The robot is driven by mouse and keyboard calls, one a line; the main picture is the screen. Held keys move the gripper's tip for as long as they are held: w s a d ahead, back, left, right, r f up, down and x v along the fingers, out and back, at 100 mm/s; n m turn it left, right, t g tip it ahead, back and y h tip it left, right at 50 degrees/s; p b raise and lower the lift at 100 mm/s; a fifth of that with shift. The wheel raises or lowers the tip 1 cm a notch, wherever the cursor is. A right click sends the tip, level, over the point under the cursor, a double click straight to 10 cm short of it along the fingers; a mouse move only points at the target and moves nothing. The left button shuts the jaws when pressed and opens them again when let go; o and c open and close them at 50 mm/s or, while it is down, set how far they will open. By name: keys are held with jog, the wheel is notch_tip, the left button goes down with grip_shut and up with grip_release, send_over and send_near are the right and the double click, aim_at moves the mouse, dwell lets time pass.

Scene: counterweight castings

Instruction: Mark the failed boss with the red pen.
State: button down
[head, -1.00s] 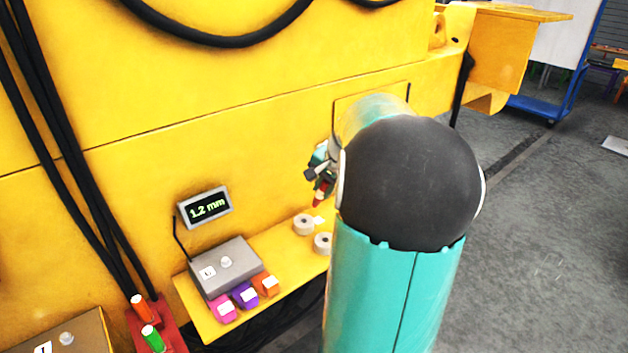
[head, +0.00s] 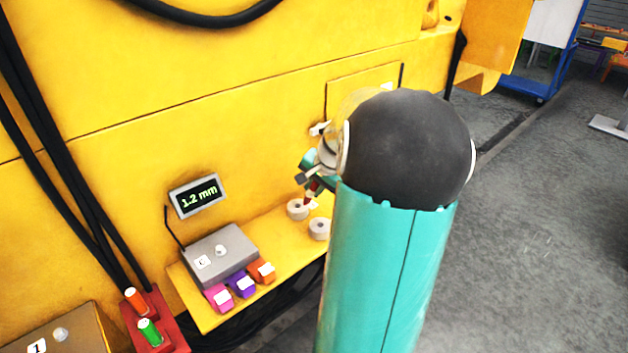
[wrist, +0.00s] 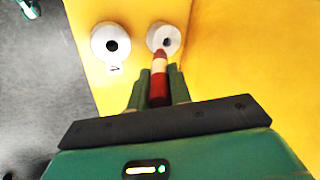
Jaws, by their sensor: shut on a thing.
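My gripper (wrist: 160,88) is shut on the red pen (wrist: 159,82), which has a pale band near its tip. In the wrist view the tip overlaps the lower edge of the right boss (wrist: 170,34), a pale ring with a dark hole; I cannot tell if they touch. The left boss (wrist: 98,43) stands beside it, with a small white label below. In the head view my arm partly hides the gripper and the pen (head: 312,188); the pen is by the rear boss (head: 295,210). The front boss (head: 320,229) is clear of it. A display (head: 198,196) reads 1.2 mm.
On the yellow ledge (head: 268,246) stand a grey box (head: 221,257) and pink (head: 219,299), purple (head: 242,285) and orange (head: 262,272) blocks. A red holder (head: 172,335) with orange and green pieces is at lower left. The yellow casting wall rises behind; open floor lies right.

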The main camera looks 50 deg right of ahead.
jog(key=shift+f, duration=0.65)
dwell(1.4)
jog(key=shift+w+a+f, duration=0.1)
jog(key=shift+a+f, duration=0.05)
jog(key=shift+a, duration=0.7)
dwell(1.9)
notch_tip(320, 180, up, 6)
dwell(1.2)
